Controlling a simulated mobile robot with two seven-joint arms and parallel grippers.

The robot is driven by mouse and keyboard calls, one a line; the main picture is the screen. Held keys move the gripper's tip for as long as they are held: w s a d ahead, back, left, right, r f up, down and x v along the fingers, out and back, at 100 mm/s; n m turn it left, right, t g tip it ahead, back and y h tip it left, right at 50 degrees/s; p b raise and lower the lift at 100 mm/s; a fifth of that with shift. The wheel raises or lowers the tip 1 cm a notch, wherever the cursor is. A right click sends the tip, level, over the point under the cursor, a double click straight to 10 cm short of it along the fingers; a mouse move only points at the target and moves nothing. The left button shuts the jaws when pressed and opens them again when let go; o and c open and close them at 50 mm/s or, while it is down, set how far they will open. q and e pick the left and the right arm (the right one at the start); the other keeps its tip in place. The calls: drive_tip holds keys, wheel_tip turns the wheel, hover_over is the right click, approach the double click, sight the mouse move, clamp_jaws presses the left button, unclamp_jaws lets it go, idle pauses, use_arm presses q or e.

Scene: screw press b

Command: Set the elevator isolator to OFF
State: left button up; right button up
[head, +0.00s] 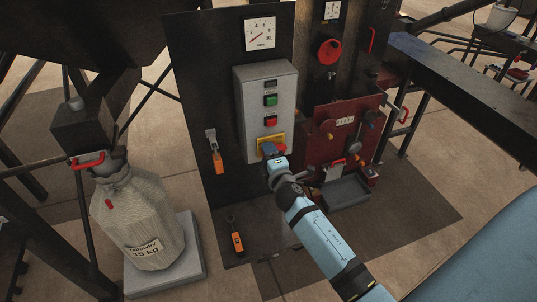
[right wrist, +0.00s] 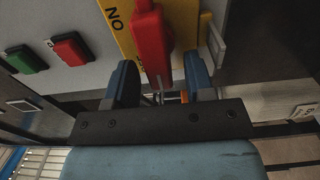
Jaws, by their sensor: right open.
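The isolator is a red handle (right wrist: 151,42) on a yellow plate (right wrist: 186,22) with black lettering, partly hidden, that reads as ON turned over in the right wrist view. In the head view the yellow plate (head: 264,139) is low on the grey control box, with the red handle (head: 282,149) at its lower right. My right gripper (right wrist: 160,80) is open, its blue fingers on either side of the handle's end, with gaps visible on both sides. In the head view the right gripper (head: 270,151) covers part of the plate. My left gripper is out of view.
The grey box (head: 249,95) carries a green button (head: 270,100) and a red button (head: 271,121) above the plate. An orange-handled lever (head: 217,161) is to the left. A red press unit (head: 318,135) stands close on the right. A sack (head: 140,215) is at lower left.

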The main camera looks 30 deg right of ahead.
drive_tip(key=b+v, duration=0.2)
drive_tip(key=v, duration=1.1)
drive_tip(key=shift+s, duration=0.3)
drive_tip(key=s+a+f+m+g+y+p, duration=0.5)
drive_tip(key=s+a+f+m+g+y, duration=0.1)
drive_tip(key=s+a+f+m, duration=0.6)
drive_tip(key=s+y, duration=0.1)
drive_tip(key=s, duration=0.1)
drive_tip(key=shift+s+y+p, duration=0.3)
drive_tip(key=shift+p, duration=0.1)
drive_tip(key=shift+d+r, duration=0.1)
idle(0.6)
